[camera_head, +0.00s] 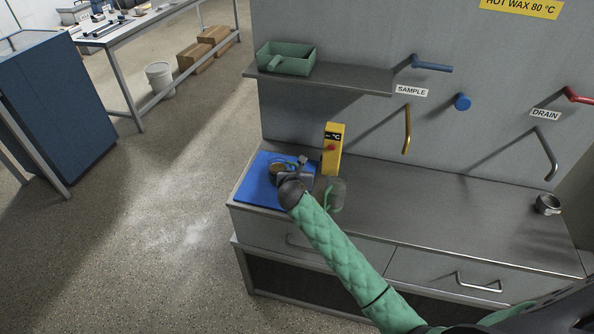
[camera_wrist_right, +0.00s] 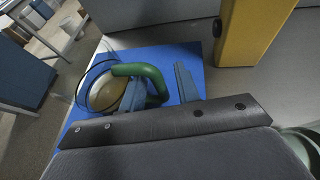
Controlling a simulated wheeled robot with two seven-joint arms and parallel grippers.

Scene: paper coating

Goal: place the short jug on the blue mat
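The short jug (camera_head: 277,169), with a tan top and a green handle (camera_wrist_right: 153,76), is on or just above the blue mat (camera_head: 254,189); I cannot tell if its base touches. The right wrist view shows its round tan top (camera_wrist_right: 106,94) at the left over the mat (camera_wrist_right: 207,60). My right gripper (camera_head: 295,172) is over the mat, beside the jug. Its two fingers (camera_wrist_right: 160,92) are apart on either side of the handle, with visible gaps. My left gripper is not in view.
A taller grey jug (camera_head: 338,192) with a green handle stands just right of the mat, close to my right arm. A yellow temperature box (camera_head: 333,150) stands behind. A metal cup (camera_head: 547,204) is at the far right. The middle right counter (camera_head: 440,205) is clear.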

